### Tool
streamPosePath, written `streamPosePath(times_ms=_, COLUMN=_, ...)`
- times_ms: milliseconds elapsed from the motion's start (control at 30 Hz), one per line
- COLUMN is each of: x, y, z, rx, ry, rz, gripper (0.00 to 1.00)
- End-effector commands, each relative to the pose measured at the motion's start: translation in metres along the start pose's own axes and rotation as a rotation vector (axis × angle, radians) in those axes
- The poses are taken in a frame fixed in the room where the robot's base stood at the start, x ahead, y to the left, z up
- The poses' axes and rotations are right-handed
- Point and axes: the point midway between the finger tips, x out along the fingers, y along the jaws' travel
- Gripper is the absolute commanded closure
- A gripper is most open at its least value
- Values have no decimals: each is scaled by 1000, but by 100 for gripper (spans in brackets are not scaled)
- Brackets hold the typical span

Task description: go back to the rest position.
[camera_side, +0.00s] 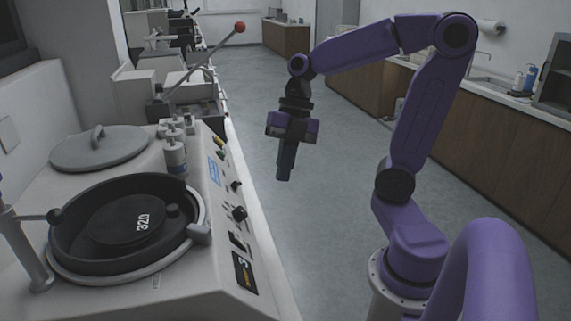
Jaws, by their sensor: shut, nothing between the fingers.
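My gripper (285,172) hangs from my purple arm near the middle of the view, with its fingers pointing down. The fingers are together and nothing is held between them. In the picture it is over the grey floor, to the right of the bench edge and apart from the machines. My arm is raised and bent, with its elbow high at the upper right.
A grinding machine (215,270) with a round black bowl marked 320 (125,222) stands at the left. A red-knobbed lever (239,28) rises further back. Wooden cabinets (500,170) line the right.

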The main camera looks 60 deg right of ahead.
Motion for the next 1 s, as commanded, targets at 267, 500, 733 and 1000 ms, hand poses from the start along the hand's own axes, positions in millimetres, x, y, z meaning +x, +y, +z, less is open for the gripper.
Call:
streamPosePath(times_ms=267, x=-6, y=-2, z=0, rx=-1, ry=0, rz=0, gripper=100)
streamPosePath(times_ms=500, x=-4, y=-2, z=-1, rx=9, ry=0, rz=-6, gripper=100)
streamPosePath(times_ms=733, x=14, y=-9, z=-18, rx=180, ry=-28, rz=-80, gripper=100)
streamPosePath(times_ms=1000, x=42, y=-26, z=-44, rx=489, ry=-135, rz=-164, gripper=100)
